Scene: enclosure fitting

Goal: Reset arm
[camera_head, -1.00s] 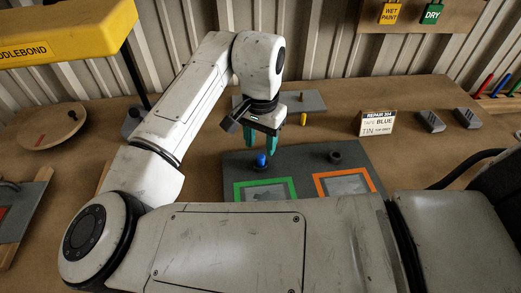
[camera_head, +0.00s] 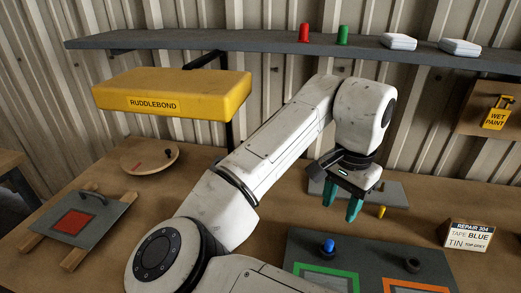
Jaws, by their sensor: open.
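My arm reaches up and to the right over the bench. My gripper (camera_head: 341,204) has two teal fingers pointing down. They are apart, with nothing seen between them. The gripper hangs above the back edge of a dark grey board (camera_head: 375,262). A blue peg (camera_head: 328,246) stands on that board, below and left of the gripper. A dark round knob (camera_head: 411,265) stands on the board to its right. A green frame and an orange frame lie at the board's front, cut off by the picture's lower edge.
A yellow RUDDLEBOND box (camera_head: 175,93) overhangs the bench at left. A round wooden disc (camera_head: 150,157) and a grey panel with a red square (camera_head: 75,223) lie below it. A REPAIR 304 card (camera_head: 467,236) stands at right. A shelf (camera_head: 270,41) runs along the wall.

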